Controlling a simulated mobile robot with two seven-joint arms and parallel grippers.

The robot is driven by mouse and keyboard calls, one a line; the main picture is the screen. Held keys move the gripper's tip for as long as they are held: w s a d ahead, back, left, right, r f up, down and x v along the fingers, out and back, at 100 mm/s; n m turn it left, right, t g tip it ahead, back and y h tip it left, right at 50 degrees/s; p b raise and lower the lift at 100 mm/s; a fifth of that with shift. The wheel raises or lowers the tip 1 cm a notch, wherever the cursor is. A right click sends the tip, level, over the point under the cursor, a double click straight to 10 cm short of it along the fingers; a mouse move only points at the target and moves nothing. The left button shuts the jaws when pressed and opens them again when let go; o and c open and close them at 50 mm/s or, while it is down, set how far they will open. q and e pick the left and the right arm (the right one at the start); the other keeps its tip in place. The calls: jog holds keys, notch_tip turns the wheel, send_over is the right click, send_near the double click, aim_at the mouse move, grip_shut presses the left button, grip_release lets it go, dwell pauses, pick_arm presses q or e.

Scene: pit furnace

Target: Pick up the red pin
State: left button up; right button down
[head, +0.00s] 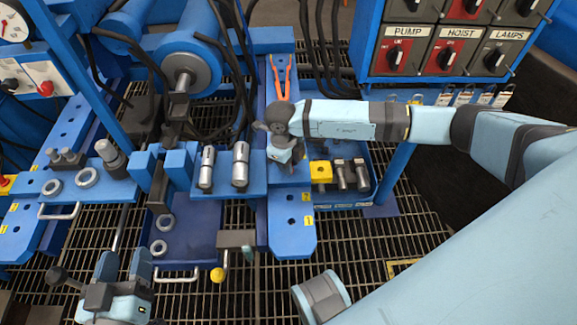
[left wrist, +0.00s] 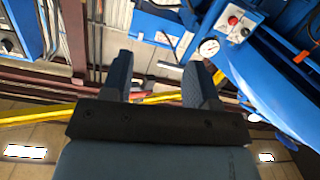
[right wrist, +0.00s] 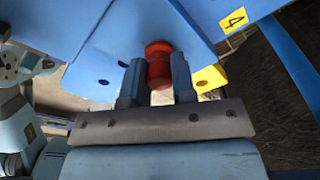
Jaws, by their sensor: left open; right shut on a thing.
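The red pin (right wrist: 158,66) shows in the right wrist view, a short red cylinder with a narrower middle. It stands between the two fingers of my right gripper (right wrist: 155,78), which is shut on it. Behind it are a blue plate and a yellow part. In the head view my right gripper (head: 284,152) is over the blue fixture right of the steel cylinders, and I cannot make out the pin there. My left gripper (head: 124,264) is open and empty at the lower left of the head view. Its spread fingers (left wrist: 160,82) also show in the left wrist view.
A yellow block (head: 320,173) and steel pins (head: 341,175) sit just right of my right gripper. Steel cylinders (head: 240,166) stand to its left. Orange tongs (head: 281,76) lie behind it. A switch panel (head: 440,45) is at the back right. Grating (head: 355,240) is open in front.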

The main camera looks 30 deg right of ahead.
jog(key=shift+r, duration=0.1)
jog(key=shift+r, duration=0.25)
pick_arm(q)
jog(key=s+a+f+g+y+p, duration=0.2)
jog(key=a+f+g+p, duration=0.1)
jog(key=f, duration=0.4)
jog(key=shift+s+a+g+y+p, duration=0.2)
jog(key=shift+s+g+y+p, duration=0.15)
jog(key=shift+p, duration=0.35)
pick_arm(e)
notch_tip(320, 180, up, 19)
jog(key=shift+r, duration=0.15)
pick_arm(q)
jog(key=shift+w, duration=0.1)
jog(key=shift+r, duration=0.15)
